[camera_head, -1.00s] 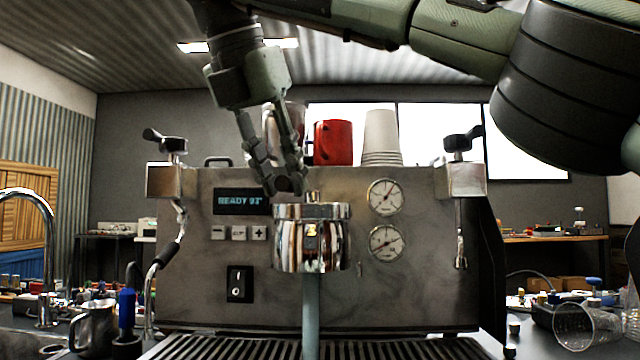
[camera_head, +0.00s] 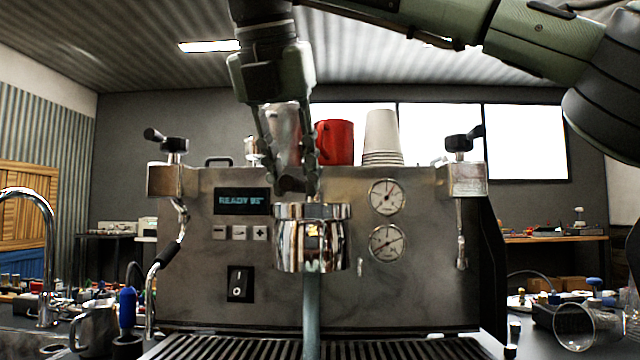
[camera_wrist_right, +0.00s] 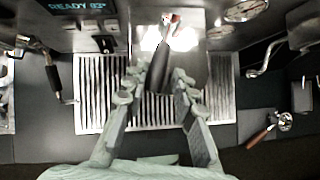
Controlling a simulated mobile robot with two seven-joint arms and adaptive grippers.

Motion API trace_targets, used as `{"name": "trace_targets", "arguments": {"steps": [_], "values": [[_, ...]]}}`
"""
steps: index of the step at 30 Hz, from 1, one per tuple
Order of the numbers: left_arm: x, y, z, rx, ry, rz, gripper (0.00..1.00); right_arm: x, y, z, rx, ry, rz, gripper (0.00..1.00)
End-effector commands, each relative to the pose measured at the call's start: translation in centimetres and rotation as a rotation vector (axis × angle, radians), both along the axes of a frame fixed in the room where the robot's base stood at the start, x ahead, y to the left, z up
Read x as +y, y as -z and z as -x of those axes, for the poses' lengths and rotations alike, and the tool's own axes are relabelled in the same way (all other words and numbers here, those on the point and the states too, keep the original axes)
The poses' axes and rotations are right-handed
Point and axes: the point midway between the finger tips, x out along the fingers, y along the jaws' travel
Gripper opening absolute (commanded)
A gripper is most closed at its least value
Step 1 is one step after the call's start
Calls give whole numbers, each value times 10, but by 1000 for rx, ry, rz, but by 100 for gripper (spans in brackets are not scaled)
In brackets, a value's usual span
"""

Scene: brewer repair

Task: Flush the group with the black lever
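The chrome brew group (camera_head: 312,240) sits at the middle of the machine's front; it also shows in the right wrist view (camera_wrist_right: 152,40). The black lever (camera_wrist_right: 159,72) points from the group towards the wrist camera and lies between the fingers of my right gripper (camera_wrist_right: 154,88). In the head view, my right gripper (camera_head: 297,186) hangs down from above, just over the group's top. Its fingers are apart, with gaps beside the lever in the wrist view; I cannot tell whether either finger touches it. My left gripper is not in view.
The steel machine (camera_head: 400,290) carries a red mug (camera_head: 334,142) and stacked paper cups (camera_head: 381,140) on top, close behind my gripper. Steam wands flank it. A slatted drip tray (camera_head: 390,349) lies below. A brown-handled portafilter (camera_wrist_right: 261,136) lies at right in the wrist view.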

Motion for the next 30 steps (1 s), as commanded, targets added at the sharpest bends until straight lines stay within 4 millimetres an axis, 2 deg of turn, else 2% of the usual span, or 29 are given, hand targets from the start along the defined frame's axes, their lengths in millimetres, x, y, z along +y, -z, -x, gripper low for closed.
{"name": "trace_targets", "arguments": {"steps": [22,29,30], "values": [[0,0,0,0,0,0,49,-50,0,-1,1,-539,-3,26],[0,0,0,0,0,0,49,-51,0,-1,0,-576,1,26],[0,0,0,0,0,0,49,-51,0,-1,0,-575,1,30]]}}
